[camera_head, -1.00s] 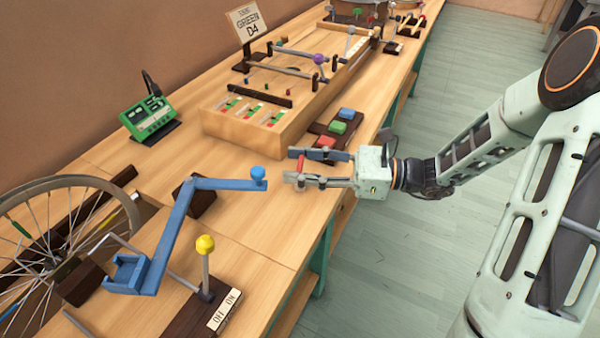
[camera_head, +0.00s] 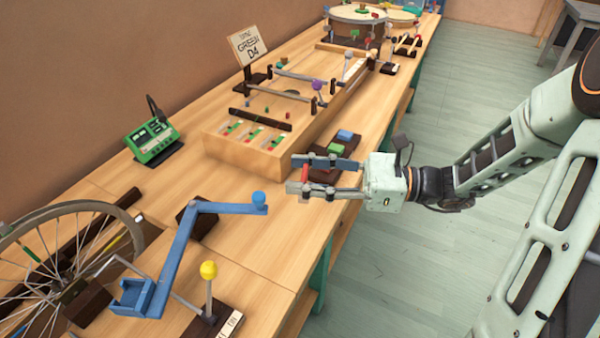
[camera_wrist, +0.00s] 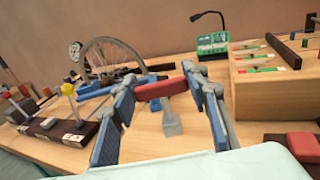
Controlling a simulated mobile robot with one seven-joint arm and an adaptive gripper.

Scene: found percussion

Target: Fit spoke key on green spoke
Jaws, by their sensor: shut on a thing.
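My gripper (camera_head: 304,173) is shut on a small red-handled tool, the spoke key (camera_head: 305,173), and holds it above the table's front edge. In the wrist view the key's red bar (camera_wrist: 158,90) lies across between the fingers, with a grey end (camera_wrist: 171,123) hanging below. The spoked wheel (camera_head: 67,210) stands at the far left of the table, well apart from my gripper. A green piece, seemingly on the green spoke (camera_head: 31,253), shows at the wheel's left side. The wheel also shows in the wrist view (camera_wrist: 112,48), where the green spoke cannot be made out.
A blue crank arm (camera_head: 185,235) with a blue knob and a yellow-knobbed lever (camera_head: 209,272) stand between my gripper and the wheel. A green tuner (camera_head: 152,139) is at the back. A wooden string box (camera_head: 240,153) and coloured buttons (camera_head: 336,148) lie beyond my gripper.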

